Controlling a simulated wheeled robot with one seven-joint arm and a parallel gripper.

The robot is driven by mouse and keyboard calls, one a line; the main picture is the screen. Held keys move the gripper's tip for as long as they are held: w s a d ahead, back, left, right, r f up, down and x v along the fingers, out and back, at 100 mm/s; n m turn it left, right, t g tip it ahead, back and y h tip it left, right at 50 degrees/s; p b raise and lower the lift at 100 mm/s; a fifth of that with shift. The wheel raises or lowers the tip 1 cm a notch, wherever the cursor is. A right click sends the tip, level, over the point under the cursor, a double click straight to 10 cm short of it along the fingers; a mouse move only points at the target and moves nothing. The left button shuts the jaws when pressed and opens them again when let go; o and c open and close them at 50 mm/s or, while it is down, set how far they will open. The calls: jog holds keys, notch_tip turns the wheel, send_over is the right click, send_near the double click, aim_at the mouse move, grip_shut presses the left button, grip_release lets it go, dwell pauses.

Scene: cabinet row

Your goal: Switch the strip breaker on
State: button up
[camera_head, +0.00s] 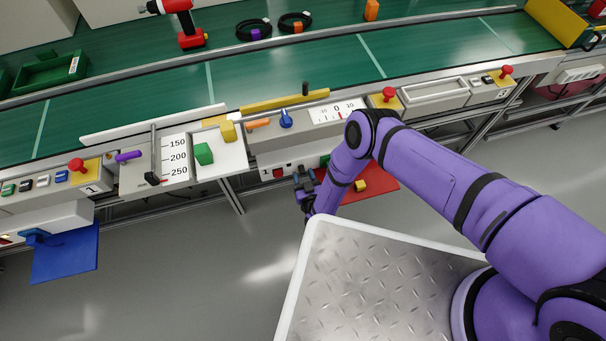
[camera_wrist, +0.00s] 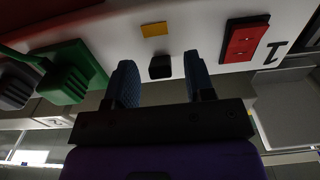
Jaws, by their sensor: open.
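A white power strip (camera_head: 290,166) is fixed under the front of the bench, partly hidden by my arm. In the wrist view its face (camera_wrist: 205,25) carries a red rocker switch (camera_wrist: 245,38) beside a printed 1, a small black knob (camera_wrist: 160,66) and a yellow label (camera_wrist: 155,29). I cannot tell for certain which is the breaker or how it is set. My gripper (camera_head: 304,183) is at the strip's front. It is open, its two blue fingertips (camera_wrist: 158,80) on either side of the black knob, with nothing held.
A green plug (camera_wrist: 65,75) with a cable and a grey plug (camera_wrist: 15,85) sit in the strip left of my fingers in the wrist view. The bench edge (camera_head: 260,140) overhangs. A red board (camera_head: 375,183) lies below right.

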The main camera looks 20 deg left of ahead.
jog(key=shift+w+a, duration=0.15)
jog(key=shift+w, duration=0.15)
grip_shut()
jog(key=shift+r+h, duration=0.1)
jog(key=shift+h, duration=0.2)
jog(key=r+g+h, duration=0.1)
jog(key=g, duration=0.2)
jog(key=shift+s+r+h, duration=0.1)
jog(key=shift+r+h, duration=0.1)
jog(key=shift+h, duration=0.1)
jog(key=shift+r+g+h, duration=0.25)
jog(key=shift+g+h, duration=0.25)
jog(key=shift+g, duration=0.4)
jog(key=shift+r+g+h, duration=0.2)
jog(key=shift+g+h, duration=0.3)
jog(key=shift+g, duration=0.4)
